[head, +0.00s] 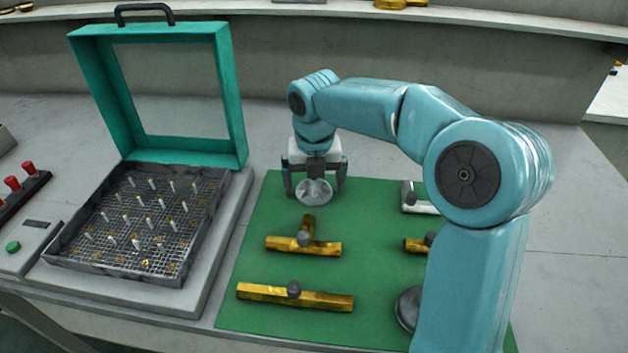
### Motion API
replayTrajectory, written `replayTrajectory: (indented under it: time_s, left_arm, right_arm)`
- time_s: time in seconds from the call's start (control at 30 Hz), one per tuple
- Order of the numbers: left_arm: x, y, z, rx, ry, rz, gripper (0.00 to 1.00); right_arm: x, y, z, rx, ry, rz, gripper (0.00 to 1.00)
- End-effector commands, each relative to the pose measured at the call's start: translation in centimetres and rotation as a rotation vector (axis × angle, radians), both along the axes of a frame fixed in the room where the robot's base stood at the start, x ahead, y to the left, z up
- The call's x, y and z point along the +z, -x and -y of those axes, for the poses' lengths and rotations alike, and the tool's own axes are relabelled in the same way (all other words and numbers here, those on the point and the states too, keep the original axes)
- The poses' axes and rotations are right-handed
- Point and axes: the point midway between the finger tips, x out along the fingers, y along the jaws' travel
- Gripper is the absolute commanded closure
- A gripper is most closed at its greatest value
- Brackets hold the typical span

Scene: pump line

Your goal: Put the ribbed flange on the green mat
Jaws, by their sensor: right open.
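A silver disc with rib-like shading, which looks like the ribbed flange (314,193), rests at the far part of the green mat (375,283). My right gripper (315,184) points down over it and is open, with one finger on each side of the disc. I cannot tell whether the fingers touch it. My left gripper is not in view.
Brass fittings (304,243) and a brass bar (320,299) lie on the mat. A silver block (418,204), another brass piece (415,245) and a grey round part (408,307) are partly hidden by my arm. A pinned tray (139,217) with its teal lid frame (233,105) raised stands left.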

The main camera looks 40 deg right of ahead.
Motion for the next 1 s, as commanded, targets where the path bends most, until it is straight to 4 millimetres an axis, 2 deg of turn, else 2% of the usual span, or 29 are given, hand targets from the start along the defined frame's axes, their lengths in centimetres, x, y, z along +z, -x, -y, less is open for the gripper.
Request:
replayTrajectory:
  time_s: [0.3, 0.5, 0.7, 1.0]
  left_arm:
    - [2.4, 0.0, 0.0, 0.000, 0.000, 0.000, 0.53]
    - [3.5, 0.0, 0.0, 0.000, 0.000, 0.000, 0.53]
    - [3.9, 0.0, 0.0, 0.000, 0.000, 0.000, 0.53]
    - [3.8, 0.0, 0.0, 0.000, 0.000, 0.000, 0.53]
  right_arm:
    - [6.9, 0.5, -0.5, 0.000, 0.001, 0.006, 0.00]
    - [10.6, 0.9, -0.8, 0.001, 0.001, 0.002, 0.00]
    - [11.9, 1.0, -0.9, 0.001, 0.001, 0.001, 0.00]
    - [11.9, 1.1, -0.9, 0.000, 0.001, 0.001, 0.00]
